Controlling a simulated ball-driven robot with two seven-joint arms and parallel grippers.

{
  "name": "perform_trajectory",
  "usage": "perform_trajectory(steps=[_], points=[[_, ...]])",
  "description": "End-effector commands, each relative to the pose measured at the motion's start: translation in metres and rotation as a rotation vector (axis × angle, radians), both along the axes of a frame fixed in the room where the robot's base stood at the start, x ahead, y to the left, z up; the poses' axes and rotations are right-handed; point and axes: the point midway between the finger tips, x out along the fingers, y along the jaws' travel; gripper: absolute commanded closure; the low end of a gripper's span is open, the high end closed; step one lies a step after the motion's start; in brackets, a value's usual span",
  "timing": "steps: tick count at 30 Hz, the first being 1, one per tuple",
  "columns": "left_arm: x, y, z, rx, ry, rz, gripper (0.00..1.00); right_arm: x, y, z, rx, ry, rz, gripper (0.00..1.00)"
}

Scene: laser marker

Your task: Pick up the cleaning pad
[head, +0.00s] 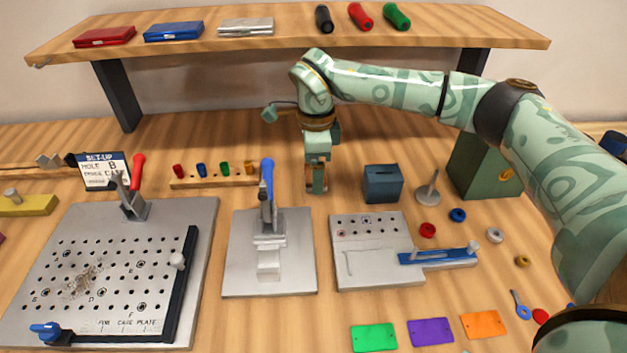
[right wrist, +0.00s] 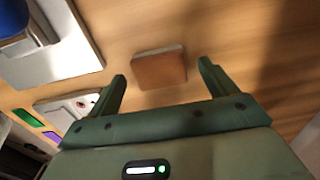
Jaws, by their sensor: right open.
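The cleaning pad, a small brown block with a pale edge (right wrist: 159,67), lies on the wooden table in the right wrist view. My right gripper (right wrist: 162,82) is open and empty, pointing down at the table, with the pad showing between and beyond its two fingertips. I cannot tell the exact height of the fingers above it. In the head view my right gripper (head: 316,188) hangs behind the middle grey plate, left of the blue box; the pad cannot be made out clearly there. My left gripper is not in view.
A blue box (head: 382,184) stands close right of the gripper. A clamp with a blue handle (head: 267,185) rises at its left front. A peg rack (head: 214,175) lies to the left. The shelf (head: 290,30) overhangs at the back. Grey plates (head: 240,280) fill the front.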

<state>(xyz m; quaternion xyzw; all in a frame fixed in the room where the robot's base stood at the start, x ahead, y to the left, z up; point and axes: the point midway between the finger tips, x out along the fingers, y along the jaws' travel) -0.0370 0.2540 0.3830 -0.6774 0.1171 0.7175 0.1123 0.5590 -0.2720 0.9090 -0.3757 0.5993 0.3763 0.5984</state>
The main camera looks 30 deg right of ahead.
Motion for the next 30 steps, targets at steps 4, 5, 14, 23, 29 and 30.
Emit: perform_trajectory(steps=[4,5,14,23,29,30], points=[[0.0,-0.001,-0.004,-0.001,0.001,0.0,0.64,0.0,0.0,-0.01,-0.001,-0.002,-0.001,0.15],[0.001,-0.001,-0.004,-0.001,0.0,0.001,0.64,0.0,0.0,-0.009,0.0,-0.002,-0.001,0.15],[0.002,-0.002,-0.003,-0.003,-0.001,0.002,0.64,0.0,0.0,-0.008,-0.001,-0.002,-0.001,0.64],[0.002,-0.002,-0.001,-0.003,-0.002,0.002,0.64,0.0,0.0,-0.003,0.0,-0.003,0.0,0.64],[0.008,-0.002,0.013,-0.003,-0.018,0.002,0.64,0.001,0.0,0.037,-0.001,-0.009,0.0,0.64],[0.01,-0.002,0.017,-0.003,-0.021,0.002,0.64,0.001,0.0,0.047,0.0,-0.009,-0.001,0.64]])
